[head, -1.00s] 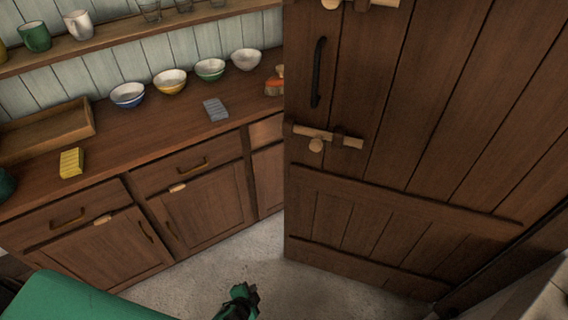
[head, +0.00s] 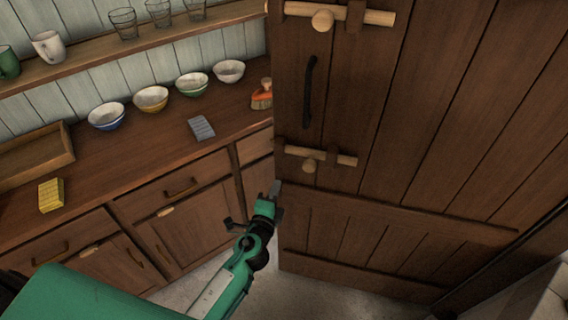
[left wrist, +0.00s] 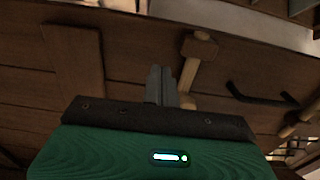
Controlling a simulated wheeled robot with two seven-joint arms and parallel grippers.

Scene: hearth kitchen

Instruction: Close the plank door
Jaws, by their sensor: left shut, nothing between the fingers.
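The plank door (head: 430,120) fills the right of the head view. It stands ajar, its left edge free in front of the counter. It bears a black handle (head: 309,92), an upper wooden bolt (head: 360,15) and a lower wooden bolt (head: 335,158). My left gripper (head: 275,189) is shut and empty by the door's left edge, just below the lower bolt; I cannot tell whether it touches. In the left wrist view its fingers (left wrist: 170,86) stand before dark planks, with the black handle (left wrist: 262,98) to the right. My right gripper is not in view.
A wooden counter (head: 110,165) with cupboards runs along the left, behind the door's free edge. Pale floor (head: 200,285) shows below.

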